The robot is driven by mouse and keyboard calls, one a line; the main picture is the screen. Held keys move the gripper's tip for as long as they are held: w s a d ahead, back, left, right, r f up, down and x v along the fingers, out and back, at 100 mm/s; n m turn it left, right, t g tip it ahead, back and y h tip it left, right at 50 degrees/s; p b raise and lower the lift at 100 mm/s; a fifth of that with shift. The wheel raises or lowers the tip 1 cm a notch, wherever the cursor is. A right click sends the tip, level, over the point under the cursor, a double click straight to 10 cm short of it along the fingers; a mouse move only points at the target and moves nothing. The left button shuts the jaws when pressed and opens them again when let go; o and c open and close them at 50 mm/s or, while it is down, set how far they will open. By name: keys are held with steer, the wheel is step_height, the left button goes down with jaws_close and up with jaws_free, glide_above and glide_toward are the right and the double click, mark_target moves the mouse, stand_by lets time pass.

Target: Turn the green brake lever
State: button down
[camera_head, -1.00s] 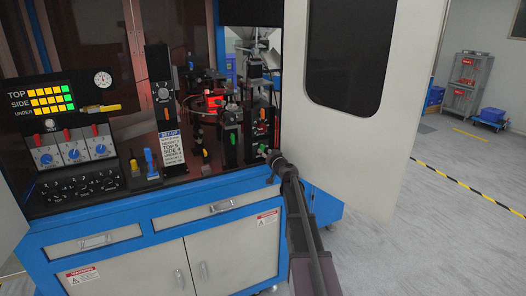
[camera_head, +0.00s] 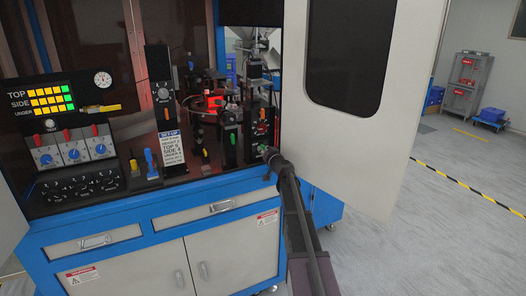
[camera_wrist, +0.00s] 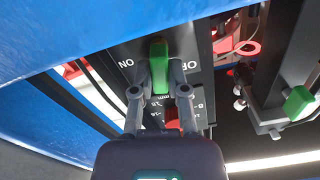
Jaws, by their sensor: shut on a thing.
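The green brake lever (camera_wrist: 159,62) stands out from a dark plate marked ON at its left and OFF at its right in the wrist view. My gripper (camera_wrist: 160,78) has one finger on each side of the lever and is shut on it. The lever sits between the two labels, and its base is partly hidden by the fingers. In the head view my gripper (camera_head: 267,153) is at the right front of the machine, low beside the open door. It mostly hides the lever there.
Another green handle (camera_wrist: 298,103) is on a dark bracket to the right in the wrist view. A red part (camera_wrist: 172,117) lies beneath my fingers. The open white door (camera_head: 360,150) stands close right of my arm. Blue and yellow levers (camera_head: 149,160) are farther left.

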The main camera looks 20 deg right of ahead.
steer(key=shift+m, duration=0.3)
steer(key=shift+d+m, duration=0.2)
steer(key=shift+m, duration=1)
steer(key=c, duration=0.6)
jaws_free()
steer(key=shift+f, duration=0.1)
steer(key=shift+c, duration=0.2)
steer(key=shift+s, duration=0.1)
steer(key=s, duration=1.1)
steer(key=shift+s+d, duration=0.2)
steer(key=shift+s, duration=0.2)
